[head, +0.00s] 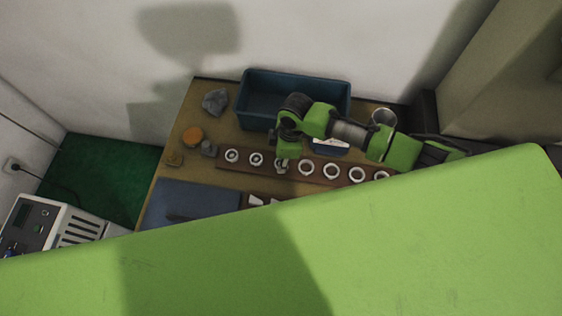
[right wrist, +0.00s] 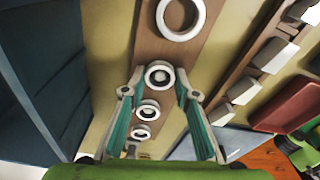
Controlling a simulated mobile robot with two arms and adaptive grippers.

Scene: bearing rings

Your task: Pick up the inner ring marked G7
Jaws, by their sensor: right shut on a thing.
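Several pale rings stand in a row on a long brown board (head: 268,174). My right gripper (head: 283,168) points down at the third ring from the left in the head view. In the right wrist view its two fingers (right wrist: 157,92) are closed around a pale ring (right wrist: 159,65) with a dark centre. The ring is still at the board, and I cannot tell any lift. Two smaller-looking rings (right wrist: 148,103) lie beyond it, and a larger one (right wrist: 181,36) is at the top. No G7 mark can be read. My left gripper is not in view.
A blue bin (head: 254,118) stands behind the row. A grey stone (head: 215,101) and an orange round thing (head: 192,136) lie at the left. A blue mat (head: 185,196) covers the front left. A second board with pale blocks (right wrist: 242,90) runs beside the row.

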